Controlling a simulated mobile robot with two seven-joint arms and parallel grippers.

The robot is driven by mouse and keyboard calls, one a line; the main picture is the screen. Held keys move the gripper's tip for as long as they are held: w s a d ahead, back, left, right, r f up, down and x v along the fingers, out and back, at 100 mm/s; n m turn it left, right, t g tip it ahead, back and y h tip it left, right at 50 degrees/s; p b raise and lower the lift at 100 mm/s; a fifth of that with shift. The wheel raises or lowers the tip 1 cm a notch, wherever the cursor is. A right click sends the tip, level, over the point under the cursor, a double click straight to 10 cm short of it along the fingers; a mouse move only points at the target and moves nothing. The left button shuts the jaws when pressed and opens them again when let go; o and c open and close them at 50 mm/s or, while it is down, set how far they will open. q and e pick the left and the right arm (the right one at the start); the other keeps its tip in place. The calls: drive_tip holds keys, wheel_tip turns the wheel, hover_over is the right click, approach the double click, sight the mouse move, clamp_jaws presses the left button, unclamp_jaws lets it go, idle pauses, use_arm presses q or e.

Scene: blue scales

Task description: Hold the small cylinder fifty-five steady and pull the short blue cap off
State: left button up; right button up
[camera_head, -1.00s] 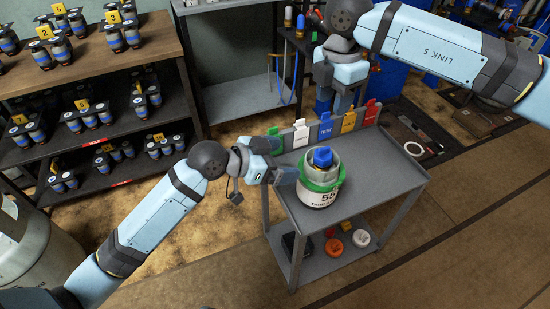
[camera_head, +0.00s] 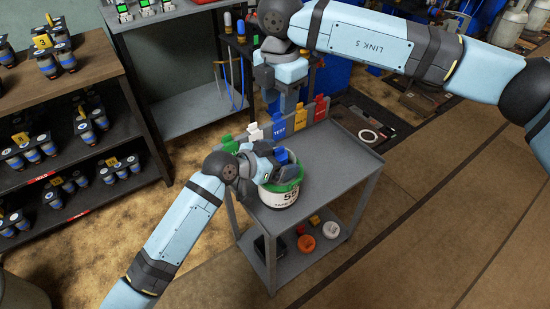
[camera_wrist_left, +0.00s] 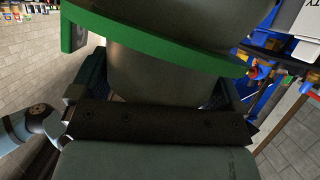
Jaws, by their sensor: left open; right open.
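The small cylinder fifty-five (camera_head: 278,197) stands upright on the trolley top, pale with a green collar and dark number on its front. Its short blue cap (camera_head: 283,155) shows on top, partly covered by my left gripper (camera_head: 274,166). That gripper is open at the cylinder's upper part. In the left wrist view the grey cylinder body (camera_wrist_left: 152,68) stands between the spread fingers, below the green collar (camera_wrist_left: 165,40); contact cannot be told. My right gripper (camera_head: 282,108) points down behind the cylinder, near the tags; its fingers are partly hard to make out.
The grey trolley (camera_head: 335,172) has a row of coloured tags (camera_head: 299,121) along its back edge. Orange (camera_head: 306,243) and white (camera_head: 331,230) round items lie on its lower shelf. Shelves with small jars (camera_head: 75,180) stand at left. The trolley top's right side is clear.

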sight(279, 148)
use_arm(q)
drive_tip(key=c, duration=1)
use_arm(e)
drive_tip(key=shift+c, duration=0.4)
drive_tip(key=shift+m, duration=0.8)
drive_tip(key=shift+f, duration=2.25)
drive_tip(key=shift+c, duration=0.4)
drive_tip(key=shift+f, duration=4.7)
clamp_jaws()
drive_tip(key=shift+r, duration=0.45)
drive_tip(key=shift+r, duration=1.1)
